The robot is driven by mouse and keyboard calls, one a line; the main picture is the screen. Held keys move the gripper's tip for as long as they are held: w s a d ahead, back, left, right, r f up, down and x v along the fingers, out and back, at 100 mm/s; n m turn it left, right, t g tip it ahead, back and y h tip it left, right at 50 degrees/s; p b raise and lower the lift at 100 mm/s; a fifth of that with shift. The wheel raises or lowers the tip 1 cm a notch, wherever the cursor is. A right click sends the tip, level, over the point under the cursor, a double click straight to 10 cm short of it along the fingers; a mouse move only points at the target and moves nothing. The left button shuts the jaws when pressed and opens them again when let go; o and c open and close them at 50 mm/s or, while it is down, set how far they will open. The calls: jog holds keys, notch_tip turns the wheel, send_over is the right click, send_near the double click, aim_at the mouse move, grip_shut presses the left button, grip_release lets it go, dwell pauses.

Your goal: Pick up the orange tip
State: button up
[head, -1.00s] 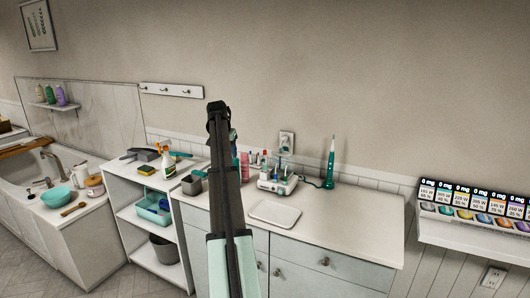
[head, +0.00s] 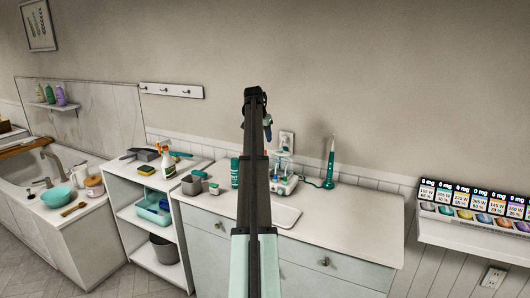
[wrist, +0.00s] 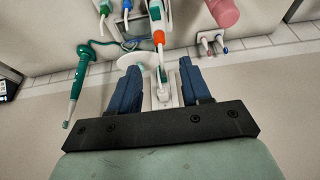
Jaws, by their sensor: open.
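The orange tip (wrist: 158,38) shows in the wrist view as an orange band on a slim white-and-teal piece, at the top middle. It sits by a pale stand whose foot lies lower down. My gripper (wrist: 160,67) is open, its two blue fingers either side of this foot in the picture, with the orange band just beyond the fingertips. Nothing is held. In the head view my gripper (head: 267,125) is mostly behind my dark arm, above the white device (head: 284,187) on the counter. I cannot make out the orange tip there.
A teal electric toothbrush (head: 331,158) stands right of the device; it also shows in the wrist view (wrist: 78,80). A teal bottle (head: 235,172) stands to the left. A pink cylinder (wrist: 222,12) is close on the right in the wrist view. The counter's right side (head: 365,210) is clear.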

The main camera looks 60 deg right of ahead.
jog(key=shift+x, duration=3.45)
jog(key=shift+w+a, duration=0.1)
jog(key=shift+a, duration=0.05)
grip_shut()
